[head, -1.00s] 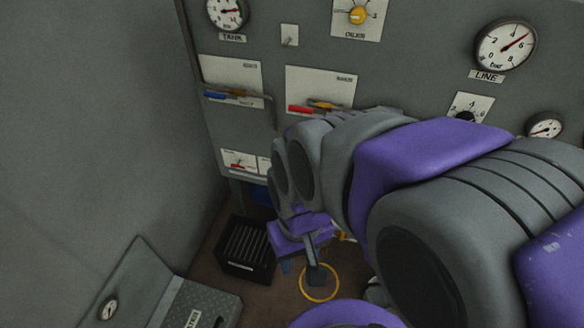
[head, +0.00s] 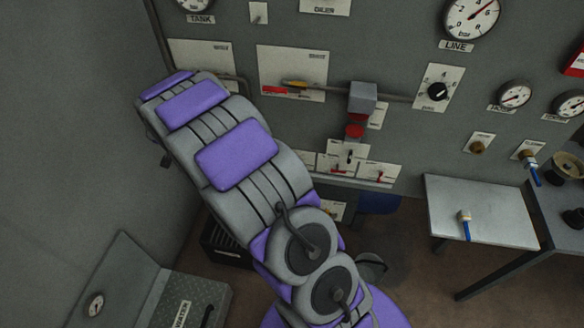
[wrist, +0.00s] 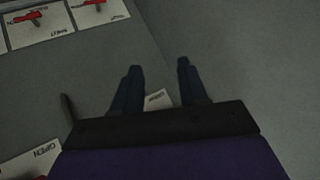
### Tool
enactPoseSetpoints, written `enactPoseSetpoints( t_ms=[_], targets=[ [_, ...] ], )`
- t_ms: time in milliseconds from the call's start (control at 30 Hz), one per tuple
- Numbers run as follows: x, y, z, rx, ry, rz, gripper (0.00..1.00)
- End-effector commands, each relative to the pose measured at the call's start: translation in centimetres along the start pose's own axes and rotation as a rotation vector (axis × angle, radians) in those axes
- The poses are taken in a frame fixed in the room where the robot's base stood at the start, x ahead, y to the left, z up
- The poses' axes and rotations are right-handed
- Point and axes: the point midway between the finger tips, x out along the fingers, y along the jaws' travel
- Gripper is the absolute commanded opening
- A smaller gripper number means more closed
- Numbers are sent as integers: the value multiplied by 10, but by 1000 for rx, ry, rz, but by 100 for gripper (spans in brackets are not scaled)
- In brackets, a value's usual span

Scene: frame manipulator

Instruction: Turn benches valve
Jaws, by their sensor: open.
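A small valve with a blue lever (head: 465,222) and a brass-coloured top sits on the light metal bench (head: 480,205) at the right of the head view. My gripper (wrist: 158,80) shows in the wrist view with its two dark fingers apart and nothing between them. It faces the grey panel, with part of a white plate (wrist: 158,99) visible between the fingers. In the head view my arm reaches up and left, away from the bench, and its fingers cannot be made out. The bench valve is not seen in the wrist view.
The grey wall panel (head: 400,130) carries gauges and red-handled valves, including one (head: 380,175) low on it. Another blue lever (head: 533,175) hangs at the right. A dark crate (head: 225,245) and a grey box labelled WATER (head: 190,305) stand at lower left. Floor shows before the bench.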

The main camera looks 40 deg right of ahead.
Motion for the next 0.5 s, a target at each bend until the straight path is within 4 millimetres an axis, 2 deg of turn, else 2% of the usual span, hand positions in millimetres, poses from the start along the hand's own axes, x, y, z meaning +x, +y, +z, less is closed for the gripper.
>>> enactPoseSetpoints(
  t_ms=[33, 200, 333, 500],
  targets=[
    [23, 8, 2, 19, 39, 28, 43],
    [79, 39, 0, 84, 195, 127, 43],
    [112, 70, 5, 124, 314, 221, 43],
    [144, 122, 28, 160, 453, 371, 43]
  ],
)
